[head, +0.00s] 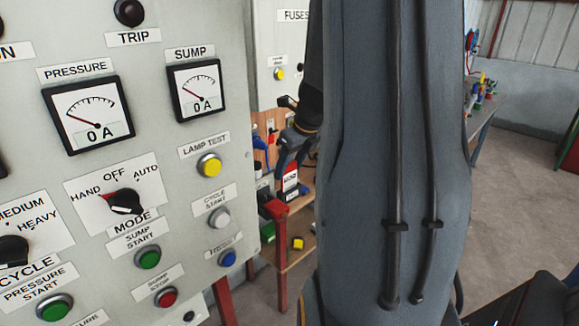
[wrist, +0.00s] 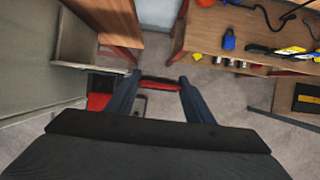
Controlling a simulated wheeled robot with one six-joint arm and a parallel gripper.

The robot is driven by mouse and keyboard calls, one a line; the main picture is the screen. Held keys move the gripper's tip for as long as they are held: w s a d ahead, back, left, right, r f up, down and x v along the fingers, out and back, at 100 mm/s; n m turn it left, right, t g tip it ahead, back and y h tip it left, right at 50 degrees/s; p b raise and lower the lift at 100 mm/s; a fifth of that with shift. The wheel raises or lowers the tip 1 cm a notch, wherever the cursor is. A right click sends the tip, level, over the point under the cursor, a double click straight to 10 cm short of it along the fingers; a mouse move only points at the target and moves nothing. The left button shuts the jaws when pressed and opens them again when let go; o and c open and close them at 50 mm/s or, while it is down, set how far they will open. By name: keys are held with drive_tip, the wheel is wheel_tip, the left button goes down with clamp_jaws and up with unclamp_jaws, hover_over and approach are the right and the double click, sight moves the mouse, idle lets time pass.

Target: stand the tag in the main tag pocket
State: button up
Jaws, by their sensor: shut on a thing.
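My gripper (head: 290,158) is in the middle of the head view, just beyond the right edge of the control panel. It is shut on a red and white tag (head: 291,181), which hangs below the fingers with its label facing the head camera. In the wrist view my gripper (wrist: 160,78) shows two dark fingers, with the red edge of the tag (wrist: 161,85) spanning between their tips. The tag is clear of the panel and appears to be in the air. I cannot make out the main tag pocket in either view.
The grey control panel (head: 232,265) with meters, knobs and buttons fills the left. A wooden bench (wrist: 225,30) with a blue padlock (wrist: 229,40) stands at the upper right of the wrist view. Another bench (head: 480,105) is behind my arm. Open floor (head: 530,170) lies right.

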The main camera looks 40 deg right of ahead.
drive_tip(key=shift+f, duration=0.2)
drive_tip(key=o, duration=1.1)
drive_tip(key=shift+o, duration=0.2)
drive_tip(key=shift+r, duration=0.1)
drive_tip(key=shift+s+d+r, duration=0.1)
drive_tip(key=shift+r, duration=0.4)
drive_tip(key=b+v, duration=0.2)
drive_tip(key=v, duration=0.9)
drive_tip(key=shift+r, duration=0.1)
